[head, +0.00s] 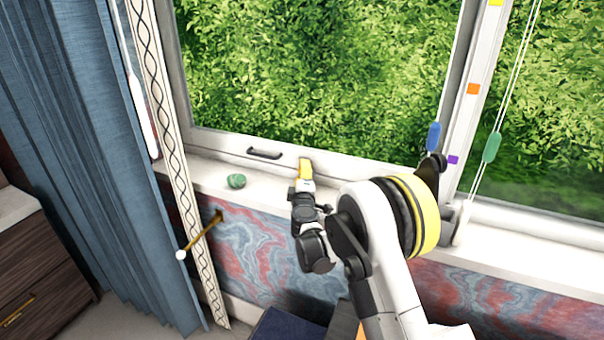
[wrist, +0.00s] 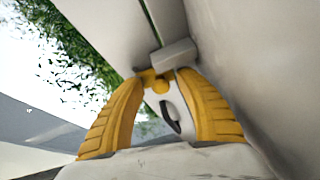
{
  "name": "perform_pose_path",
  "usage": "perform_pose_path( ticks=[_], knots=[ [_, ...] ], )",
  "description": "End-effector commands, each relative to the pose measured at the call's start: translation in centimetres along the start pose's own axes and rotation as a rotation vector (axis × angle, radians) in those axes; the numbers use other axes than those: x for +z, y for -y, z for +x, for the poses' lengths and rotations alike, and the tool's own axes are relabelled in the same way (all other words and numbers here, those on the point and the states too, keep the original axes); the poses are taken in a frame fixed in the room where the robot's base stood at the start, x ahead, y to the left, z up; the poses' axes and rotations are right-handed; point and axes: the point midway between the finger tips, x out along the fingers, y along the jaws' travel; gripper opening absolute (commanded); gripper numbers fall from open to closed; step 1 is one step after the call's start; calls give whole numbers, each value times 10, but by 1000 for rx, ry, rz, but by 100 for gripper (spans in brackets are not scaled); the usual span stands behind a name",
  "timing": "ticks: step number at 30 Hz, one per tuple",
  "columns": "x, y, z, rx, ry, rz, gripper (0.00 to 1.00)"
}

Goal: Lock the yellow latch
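My gripper (head: 305,170) is at the lower rail of the window, with its forearm reaching up from the sill's front. In the wrist view its two yellow fingers (wrist: 157,80) stand apart, with a gap between them. A small yellow piece (wrist: 156,86), which looks like the latch, shows between the fingertips, just below a light grey block (wrist: 173,55) on the frame. Fingers and latch share nearly the same yellow, so I cannot tell whether they touch or grip. In the head view the latch cannot be told apart from the fingers.
A dark handle (head: 264,153) is on the window's lower rail, left of my gripper. A green lump (head: 236,181) lies on the white sill (head: 205,180). A blue curtain (head: 95,150) hangs at left; cords with a green tassel (head: 491,147) hang at right.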

Motion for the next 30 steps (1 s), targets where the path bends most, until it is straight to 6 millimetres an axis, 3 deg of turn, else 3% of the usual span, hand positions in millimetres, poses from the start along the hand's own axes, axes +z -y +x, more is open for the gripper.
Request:
perform_pose_path(
  ticks=[10, 24, 30],
  knots=[
    [0, 0, -9, 0, -1, 0, 42],
    [0, 0, -104, 0, -1, 0, 42],
    [0, 0, -119, 0, -1, 0, 42]
  ],
)
